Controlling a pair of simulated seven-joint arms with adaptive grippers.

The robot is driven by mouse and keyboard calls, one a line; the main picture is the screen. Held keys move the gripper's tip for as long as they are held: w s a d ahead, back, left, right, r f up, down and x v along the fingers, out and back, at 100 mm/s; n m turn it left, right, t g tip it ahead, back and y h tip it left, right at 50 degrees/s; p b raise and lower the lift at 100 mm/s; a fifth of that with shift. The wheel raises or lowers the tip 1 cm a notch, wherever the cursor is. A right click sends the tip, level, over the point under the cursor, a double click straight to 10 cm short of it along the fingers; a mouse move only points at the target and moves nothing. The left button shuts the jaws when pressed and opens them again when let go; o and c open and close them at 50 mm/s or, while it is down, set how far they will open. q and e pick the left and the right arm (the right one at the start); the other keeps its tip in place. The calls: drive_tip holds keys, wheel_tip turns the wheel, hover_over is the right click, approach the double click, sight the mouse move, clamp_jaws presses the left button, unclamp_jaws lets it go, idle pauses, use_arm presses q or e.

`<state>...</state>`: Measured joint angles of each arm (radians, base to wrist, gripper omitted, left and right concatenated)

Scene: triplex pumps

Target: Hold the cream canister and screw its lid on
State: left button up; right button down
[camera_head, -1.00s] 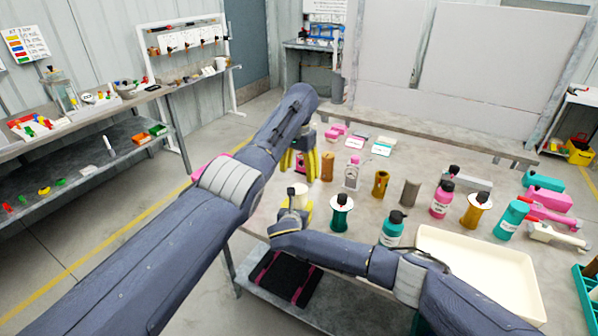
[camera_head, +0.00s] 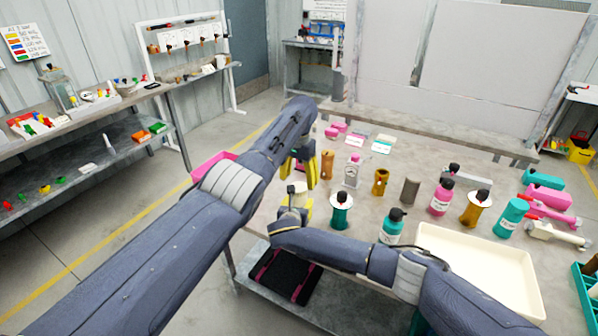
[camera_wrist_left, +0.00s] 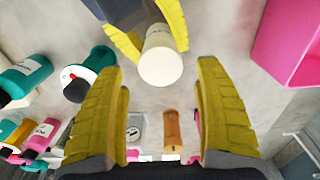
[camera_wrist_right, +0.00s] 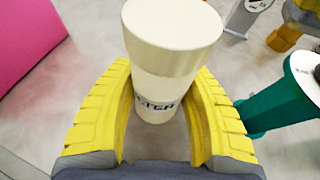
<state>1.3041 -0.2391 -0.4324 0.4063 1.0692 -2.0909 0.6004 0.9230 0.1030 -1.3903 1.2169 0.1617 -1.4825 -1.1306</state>
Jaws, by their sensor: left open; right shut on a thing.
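The cream canister (camera_head: 297,188) stands upright near the table's left front edge. My right gripper (camera_head: 295,208) is shut on its sides; the right wrist view shows the yellow fingers around the lettered body (camera_wrist_right: 160,88). A wider cream top (camera_wrist_right: 172,25), which looks like the lid, sits on the body; I cannot tell whether it is screwed tight. In the left wrist view its round flat top (camera_wrist_left: 161,66) faces me. My left gripper (camera_head: 303,172) is open and empty, above and just behind the canister. Its fingers (camera_wrist_left: 158,75) are spread wide, with nothing between them.
A green bottle with a white disc (camera_head: 341,210) stands just right of the canister. Several bottles and cylinders stand behind and to the right. A cream tray (camera_head: 440,232) lies at the front right.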

sight(299, 187)
use_arm(q)
drive_tip(key=shift+f, duration=2.1)
drive_tip(key=c, duration=1.3)
drive_tip(key=o, duration=1.3)
wheel_tip(299, 187, up, 12)
